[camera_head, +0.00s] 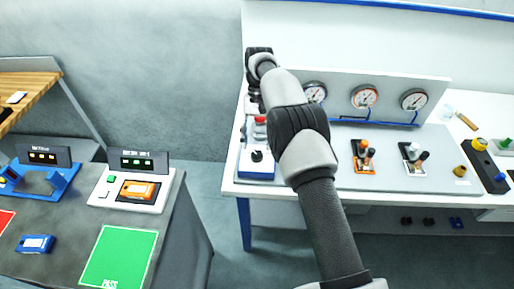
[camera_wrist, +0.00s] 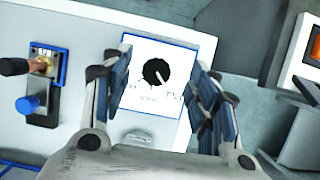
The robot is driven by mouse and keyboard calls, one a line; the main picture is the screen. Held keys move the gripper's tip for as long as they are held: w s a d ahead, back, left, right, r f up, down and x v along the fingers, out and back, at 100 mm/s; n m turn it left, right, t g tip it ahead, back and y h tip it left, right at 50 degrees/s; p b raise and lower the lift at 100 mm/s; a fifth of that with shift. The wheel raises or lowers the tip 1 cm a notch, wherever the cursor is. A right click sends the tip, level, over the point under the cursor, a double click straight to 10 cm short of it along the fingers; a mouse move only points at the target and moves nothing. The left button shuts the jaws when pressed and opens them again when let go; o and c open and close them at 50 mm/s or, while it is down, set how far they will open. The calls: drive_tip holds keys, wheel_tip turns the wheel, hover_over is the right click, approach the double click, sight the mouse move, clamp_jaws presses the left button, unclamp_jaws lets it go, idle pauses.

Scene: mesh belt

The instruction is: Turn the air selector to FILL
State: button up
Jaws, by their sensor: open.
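The air selector (camera_wrist: 156,73) is a round black knob on a white, blue-edged plate (camera_wrist: 139,47) in the wrist view. A short white mark on the knob points toward the lower right. The printed labels below it are partly hidden and too blurred to read surely. My gripper (camera_wrist: 161,72) is open, with one finger on each side of the knob and gaps between. I cannot tell how far above the knob the fingertips are.
A valve with a blue cap (camera_wrist: 28,104) and a dark handle stands left of the plate in the wrist view. In the head view, gauges (camera_head: 364,96) line the bench's back panel, and a blue box with a black knob (camera_head: 257,156) stands at its left end.

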wheel_tip(320, 180, up, 4)
drive_tip(key=shift+r, duration=0.1)
idle(0.5)
wheel_tip(320, 180, up, 11)
drive_tip(key=t+b, duration=0.1)
drive_tip(key=t, duration=0.1)
hover_over(258, 153)
drive_tip(key=s+d, duration=0.2)
drive_tip(key=d, duration=0.2)
drive_tip(key=s+d+r+t+b, duration=0.2)
drive_tip(key=s+d+r, duration=0.4)
drive_tip(key=s+r, duration=0.25)
drive_tip(key=s+d+f+t, duration=0.1)
drive_tip(key=s+d+f, duration=0.1)
drive_tip(key=s, duration=0.6)
drive_tip(key=s+d+f+t+b, duration=0.1)
drive_tip(key=s+d+f+t, duration=0.1)
drive_tip(key=s, duration=0.6)
drive_tip(key=s+d+f+t+b, duration=0.1)
drive_tip(key=s+f, duration=0.3)
drive_tip(key=s, duration=0.4)
drive_tip(key=shift+s+d+t, duration=0.2)
drive_tip(key=shift+d+t, duration=0.4)
drive_tip(key=shift+d, duration=0.1)
